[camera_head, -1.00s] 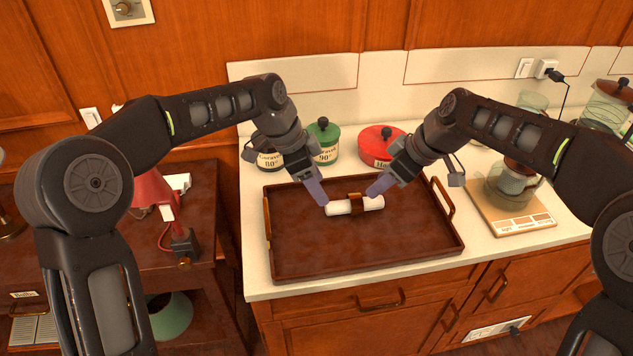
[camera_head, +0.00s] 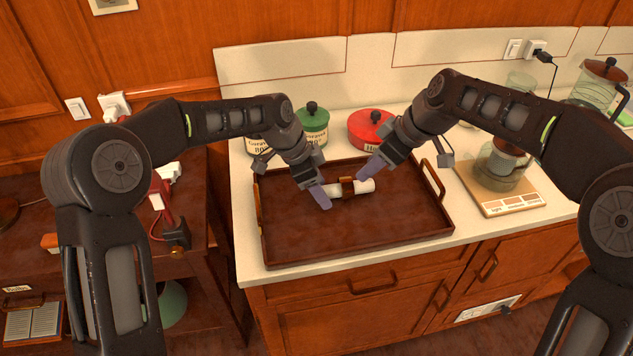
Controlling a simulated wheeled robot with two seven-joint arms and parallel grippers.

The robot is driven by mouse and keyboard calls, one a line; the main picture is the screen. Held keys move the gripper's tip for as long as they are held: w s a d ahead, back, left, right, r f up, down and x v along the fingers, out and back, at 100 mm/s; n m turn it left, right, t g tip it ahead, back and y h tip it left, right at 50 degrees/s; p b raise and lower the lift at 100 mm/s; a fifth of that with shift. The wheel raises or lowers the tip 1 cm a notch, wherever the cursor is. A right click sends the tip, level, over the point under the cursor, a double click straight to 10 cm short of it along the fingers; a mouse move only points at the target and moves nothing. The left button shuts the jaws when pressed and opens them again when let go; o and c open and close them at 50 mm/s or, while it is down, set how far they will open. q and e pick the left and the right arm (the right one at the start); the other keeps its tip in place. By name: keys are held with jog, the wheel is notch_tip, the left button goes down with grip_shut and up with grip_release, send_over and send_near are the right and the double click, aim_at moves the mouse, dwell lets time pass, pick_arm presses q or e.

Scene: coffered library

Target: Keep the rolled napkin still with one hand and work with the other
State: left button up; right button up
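The rolled napkin (camera_head: 365,187) is white with a brown ring (camera_head: 347,186) around its middle. It lies on the dark brown tray (camera_head: 350,240), toward the tray's back. My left gripper (camera_head: 320,198) is at the napkin's left end and covers part of it. Its purple-grey fingers overlap in view, so whether they grip the napkin is unclear. My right gripper (camera_head: 368,170) points down just behind the napkin's right half, close to the ring. Its fingers also overlap, and I cannot tell whether they touch the napkin or how wide they are.
A green canister (camera_head: 312,126) and a red pot (camera_head: 366,130) stand behind the tray. A scale with a wooden-coloured base (camera_head: 505,203) carries a glass vessel at right. The tray's raised rim and handles surround the work. Its front half is bare.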

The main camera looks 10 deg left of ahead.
pick_arm(q)
grip_shut()
dwell(0.6)
dwell(0.9)
